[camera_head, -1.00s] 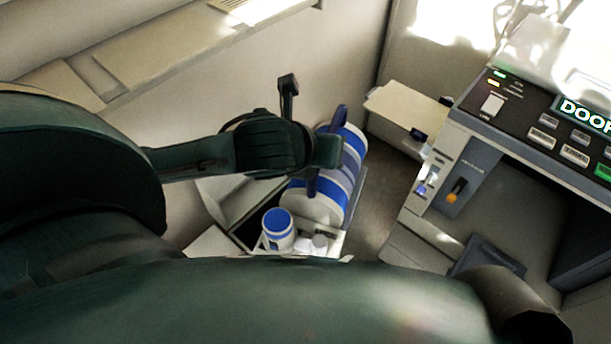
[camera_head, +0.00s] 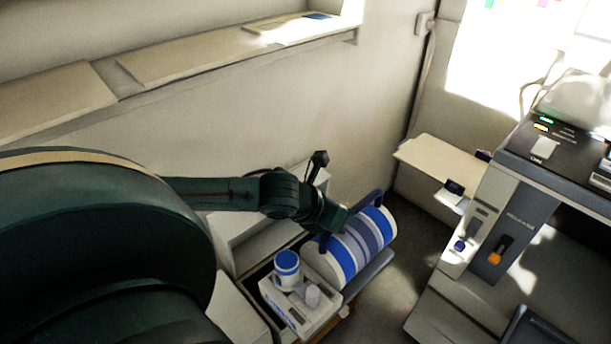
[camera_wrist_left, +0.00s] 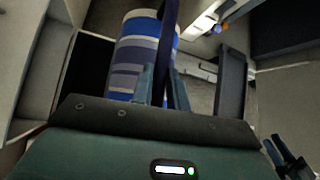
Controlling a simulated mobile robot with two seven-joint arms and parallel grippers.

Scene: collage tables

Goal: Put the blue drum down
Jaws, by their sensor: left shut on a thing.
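The blue drum (camera_head: 352,252) is a cylinder with blue, white and grey bands, lying on its side with a dark blue handle (camera_head: 376,198) arching over it. My left gripper (camera_head: 335,217) is at the handle, on the drum's upper side. In the left wrist view, its two fingers (camera_wrist_left: 164,88) are shut on the handle, with the drum (camera_wrist_left: 135,50) beyond them. The drum is right above or on a grey-blue ledge (camera_head: 374,275); I cannot tell whether it touches it.
A blue-lidded jar (camera_head: 287,270) and a small grey cap (camera_head: 312,295) stand on a white case close to the drum's left. A control console (camera_head: 530,200) stands at right, a beige side shelf (camera_head: 440,165) behind. Dark floor (camera_head: 400,290) lies between.

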